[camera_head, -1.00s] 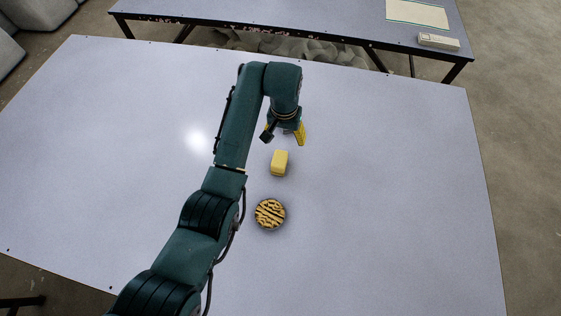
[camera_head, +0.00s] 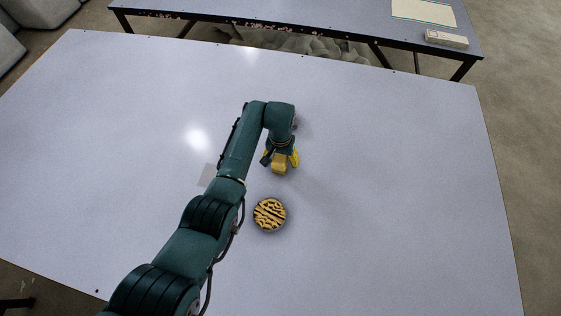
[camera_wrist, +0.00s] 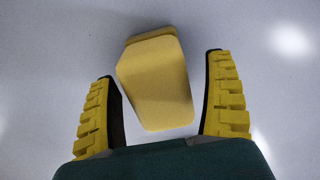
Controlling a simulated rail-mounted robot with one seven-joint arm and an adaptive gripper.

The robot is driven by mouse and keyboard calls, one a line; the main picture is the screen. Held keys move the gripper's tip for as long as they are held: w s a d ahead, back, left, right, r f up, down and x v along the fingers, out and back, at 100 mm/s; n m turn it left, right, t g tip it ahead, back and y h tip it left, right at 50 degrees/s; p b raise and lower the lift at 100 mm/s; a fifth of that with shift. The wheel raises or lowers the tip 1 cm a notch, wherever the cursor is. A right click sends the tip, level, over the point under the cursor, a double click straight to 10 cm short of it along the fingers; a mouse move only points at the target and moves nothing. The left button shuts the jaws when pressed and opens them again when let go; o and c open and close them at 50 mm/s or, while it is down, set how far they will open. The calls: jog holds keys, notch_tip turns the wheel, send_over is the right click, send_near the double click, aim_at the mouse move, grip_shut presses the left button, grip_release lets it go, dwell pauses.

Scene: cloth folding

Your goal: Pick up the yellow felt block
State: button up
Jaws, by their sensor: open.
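The yellow felt block (camera_head: 279,166) lies on the pale table near the middle in the head view, partly covered by my gripper. In the wrist view the block (camera_wrist: 157,82) sits between my two yellow ridged fingers, slightly tilted, with a gap on both sides. The gap looks wider on the left at the block's far end. My gripper (camera_head: 280,160) is open over the block, with one finger on each side. In the wrist view my gripper (camera_wrist: 160,95) holds nothing. Its height above the table is hard to tell.
A round dish (camera_head: 269,214) with a yellow and black striped pattern stands just in front of the block. A pale flat patch (camera_head: 207,175) shows left of my arm. The table (camera_head: 400,180) is clear on the right. A second table (camera_head: 340,25) stands behind.

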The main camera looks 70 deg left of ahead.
jog(key=shift+f, duration=0.15)
jog(key=c, duration=1.3)
